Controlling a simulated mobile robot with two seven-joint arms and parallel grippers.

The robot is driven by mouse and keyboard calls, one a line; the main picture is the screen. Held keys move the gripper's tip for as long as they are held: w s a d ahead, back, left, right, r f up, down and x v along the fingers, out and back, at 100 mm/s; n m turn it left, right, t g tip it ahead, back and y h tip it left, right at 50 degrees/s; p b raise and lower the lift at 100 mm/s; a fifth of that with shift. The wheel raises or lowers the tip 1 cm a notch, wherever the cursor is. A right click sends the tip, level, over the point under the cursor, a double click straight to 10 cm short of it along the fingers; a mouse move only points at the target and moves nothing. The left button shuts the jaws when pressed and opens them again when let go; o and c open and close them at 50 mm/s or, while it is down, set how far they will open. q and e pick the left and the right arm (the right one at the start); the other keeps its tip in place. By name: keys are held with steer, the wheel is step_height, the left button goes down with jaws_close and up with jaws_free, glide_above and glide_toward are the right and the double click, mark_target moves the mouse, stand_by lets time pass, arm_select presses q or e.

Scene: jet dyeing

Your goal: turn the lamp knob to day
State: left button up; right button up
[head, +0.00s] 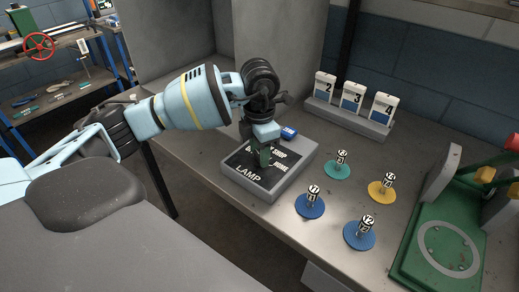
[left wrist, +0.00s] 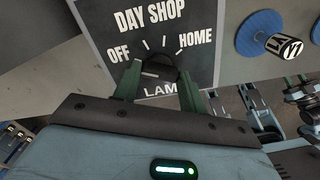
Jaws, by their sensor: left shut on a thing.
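The lamp panel (head: 240,178) is a dark plate in a grey frame on the bench, with the words LAMP, SHOP and HOME readable in the head view. In the left wrist view the panel (left wrist: 105,30) reads OFF, DAY, SHOP and HOME around a dark round knob (left wrist: 162,66). My left gripper (head: 262,158) points down over the panel. Its green fingers (left wrist: 160,85) are shut on the knob, one on each side. A pale mark shows at the knob's left, but I cannot tell surely where the knob points. My right gripper is not in view.
Several numbered pegs on coloured discs, such as a blue one (head: 311,206), stand to the right. White cards 2, 3 and 4 stand in a grey rack (head: 346,119). A green fixture (head: 440,250) is at far right.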

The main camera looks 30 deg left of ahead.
arm_select(q)
steer(key=m, duration=0.4)
steer(key=shift+m+b, duration=0.6)
steer(key=shift+m, duration=1.4)
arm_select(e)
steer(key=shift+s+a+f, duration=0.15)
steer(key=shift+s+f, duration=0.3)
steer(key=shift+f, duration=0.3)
arm_select(q)
steer(key=o, duration=1)
steer(key=shift+r, duration=3.95)
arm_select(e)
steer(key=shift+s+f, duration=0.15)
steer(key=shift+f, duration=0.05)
